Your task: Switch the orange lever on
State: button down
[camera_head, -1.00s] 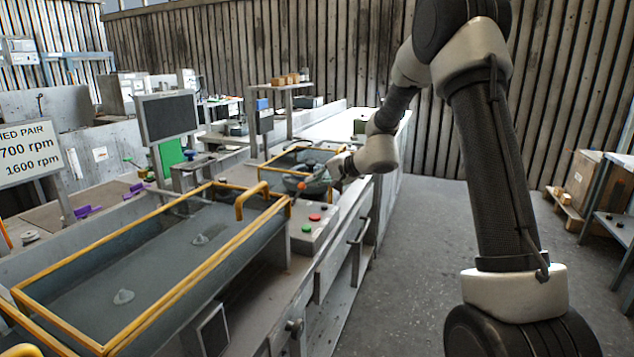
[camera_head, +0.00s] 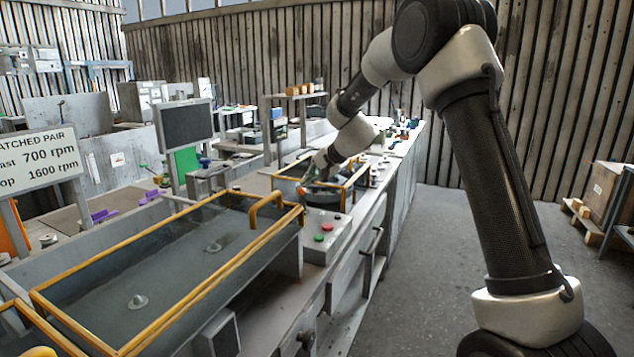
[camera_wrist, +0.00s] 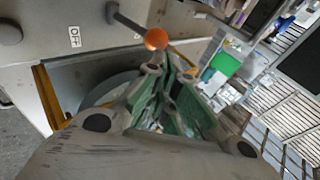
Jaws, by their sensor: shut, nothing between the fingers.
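The orange lever shows in the wrist view as a thin dark rod with an orange ball knob (camera_wrist: 156,39) at its end, reaching down and right from a dark pivot on a pale panel. A label reading OFF (camera_wrist: 74,36) is left of the rod; a small label close to the knob is too small to read. My gripper (camera_wrist: 168,66) is shut and empty, its green-lined fingertips just below the knob in the picture. I cannot tell whether they touch it. In the head view my gripper (camera_head: 312,173) is over the far yellow-framed bay, and the lever is not clear there.
A large yellow-railed bay (camera_head: 190,255) lies nearer on the bench. A box with red and green buttons (camera_head: 322,240) stands between the bays. A rpm sign (camera_head: 38,160) and dark screen (camera_head: 187,125) stand left. The floor (camera_head: 450,240) right of the bench is clear.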

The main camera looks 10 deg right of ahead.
jog(key=shift+w+a, duration=0.4)
jog(key=shift+a, duration=0.1)
jog(key=shift+r, duration=0.1)
jog(key=shift+r, duration=0.7)
jog(key=s+d+r, duration=0.2)
jog(key=d+r, duration=0.1)
jog(key=r, duration=0.9)
jog(key=shift+r, duration=0.25)
